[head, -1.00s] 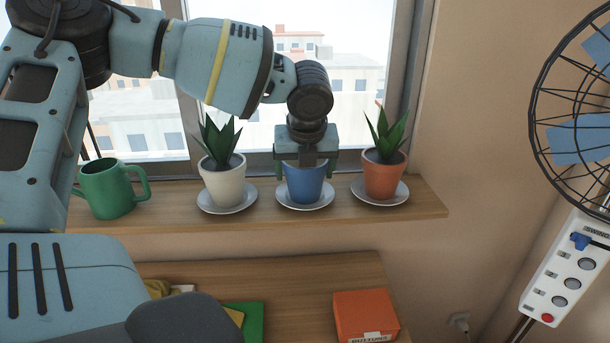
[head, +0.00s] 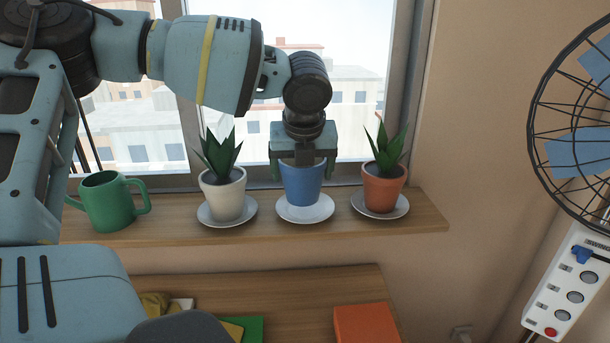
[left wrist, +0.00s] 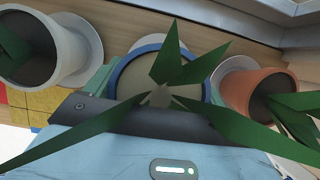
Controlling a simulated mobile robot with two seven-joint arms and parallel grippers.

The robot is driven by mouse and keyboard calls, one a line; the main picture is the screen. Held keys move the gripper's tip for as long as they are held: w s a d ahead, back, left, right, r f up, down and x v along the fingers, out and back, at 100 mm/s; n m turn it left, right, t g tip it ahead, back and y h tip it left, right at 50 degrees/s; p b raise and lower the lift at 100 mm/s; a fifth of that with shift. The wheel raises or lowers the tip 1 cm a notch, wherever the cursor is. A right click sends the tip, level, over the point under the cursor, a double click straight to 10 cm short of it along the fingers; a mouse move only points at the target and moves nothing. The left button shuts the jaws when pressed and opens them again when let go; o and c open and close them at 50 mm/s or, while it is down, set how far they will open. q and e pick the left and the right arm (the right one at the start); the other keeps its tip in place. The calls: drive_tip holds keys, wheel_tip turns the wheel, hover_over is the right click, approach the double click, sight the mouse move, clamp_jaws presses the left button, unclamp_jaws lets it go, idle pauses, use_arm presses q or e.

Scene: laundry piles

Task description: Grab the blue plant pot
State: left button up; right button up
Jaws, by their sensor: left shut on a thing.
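The blue plant pot (head: 302,186) is in the middle of the row on the window sill in the head view. My left gripper (head: 301,170) comes down over it from above and is shut on it, with fingers on either side near its rim. The pot is upright, slightly above its white saucer (head: 306,215). In the left wrist view, the blue rim (left wrist: 148,48) shows around soil and long green leaves between the fingers. The gripper hides the plant in the head view. My right gripper is not in view.
A white pot (head: 224,196) stands close on the left and an orange pot (head: 384,188) on the right, each on a saucer. The window is behind. Below is a table with an orange box (head: 366,324). A fan (head: 578,120) is at right.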

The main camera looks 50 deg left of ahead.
use_arm(q)
drive_tip(key=s+d, duration=0.1)
drive_tip(key=s, duration=0.3)
drive_tip(key=s+d+r, duration=0.1)
drive_tip(key=s+d, duration=0.1)
drive_tip(key=s, duration=0.3)
drive_tip(key=s+d+p, duration=0.1)
drive_tip(key=s+d, duration=0.1)
drive_tip(key=s, duration=0.2)
drive_tip(key=shift+s+d+r, duration=0.15)
drive_tip(key=shift+s+r, duration=0.05)
drive_tip(key=shift+s, duration=0.1)
